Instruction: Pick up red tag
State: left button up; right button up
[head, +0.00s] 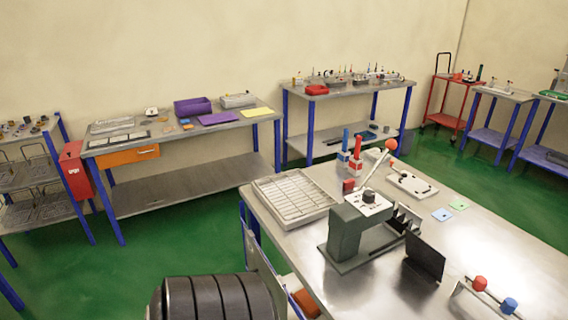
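I cannot make out a flat red tag for certain. A blue tag (441,214) and a green tag (458,204) lie flat on the near metal table (500,240), right of the lever press. A small red block (348,185) is on the same table behind the press, beside the wire-grid tray. Neither of my grippers shows in the head view.
A grey lever press (350,232) with a red ball knob stands on the near table. Around it are a grid tray (293,200), a dark upright plate (425,258) and a rack with red and blue knobs (490,295). Green floor (180,235) separates this table from other benches.

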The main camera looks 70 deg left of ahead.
aim_at(348, 183)
jog(key=u, duration=1.75)
jog(key=i+j+z, duration=0.1)
jog(key=i+j, duration=0.1)
jog(key=j, duration=0.1)
